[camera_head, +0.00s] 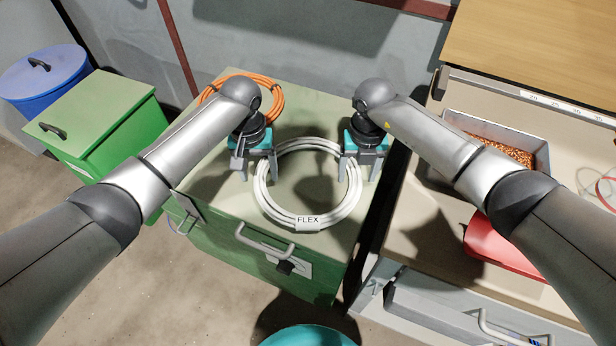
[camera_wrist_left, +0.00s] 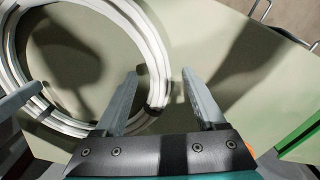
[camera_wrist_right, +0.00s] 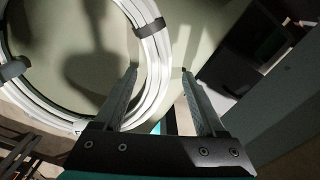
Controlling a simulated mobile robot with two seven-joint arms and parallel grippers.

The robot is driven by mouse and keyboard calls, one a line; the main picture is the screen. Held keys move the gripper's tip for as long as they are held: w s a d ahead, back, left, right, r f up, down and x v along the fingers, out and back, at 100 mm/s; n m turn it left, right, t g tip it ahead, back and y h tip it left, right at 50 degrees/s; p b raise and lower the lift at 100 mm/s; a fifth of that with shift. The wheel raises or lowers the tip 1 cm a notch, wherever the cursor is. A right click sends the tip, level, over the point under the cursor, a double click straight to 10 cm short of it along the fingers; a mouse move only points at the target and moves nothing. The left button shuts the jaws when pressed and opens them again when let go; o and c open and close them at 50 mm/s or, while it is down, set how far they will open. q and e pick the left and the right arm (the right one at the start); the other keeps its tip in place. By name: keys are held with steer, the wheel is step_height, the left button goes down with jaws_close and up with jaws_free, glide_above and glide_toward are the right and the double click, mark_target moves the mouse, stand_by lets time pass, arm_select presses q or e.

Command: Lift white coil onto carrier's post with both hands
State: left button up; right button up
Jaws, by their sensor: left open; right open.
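The white coil (camera_head: 265,203) lies flat on the green cabinet top (camera_head: 215,190), with a FLEX label (camera_head: 308,222) at its near side. Dark bands wrap it in the wrist views. My left gripper (camera_head: 259,178) is open at the coil's left side; in the left wrist view the coil's strands (camera_wrist_left: 157,62) run between its fingers. My right gripper (camera_head: 360,180) is open at the coil's right side; in the right wrist view the strands (camera_wrist_right: 155,45) pass between its fingers. Neither is closed on the coil. I cannot make out the carrier's post.
An orange coil (camera_head: 265,83) lies at the back of the cabinet top. To the right, a workbench holds a metal tray (camera_head: 545,160) of copper bits and a red tray (camera_head: 500,250). Green (camera_head: 95,120) and blue (camera_head: 40,75) bins stand left. A teal round object (camera_head: 305,337) is at the bottom edge.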

arm_select(q)
steer(key=shift+f, duration=0.3)
arm_select(e)
steer(key=shift+f, duration=0.35)
arm_select(q)
steer(key=shift+c, duration=0.2)
arm_select(e)
steer(key=shift+c, duration=0.2)
arm_select(q)
jaws_close()
arm_select(e)
jaws_close()
steer(key=shift+r, duration=0.1)
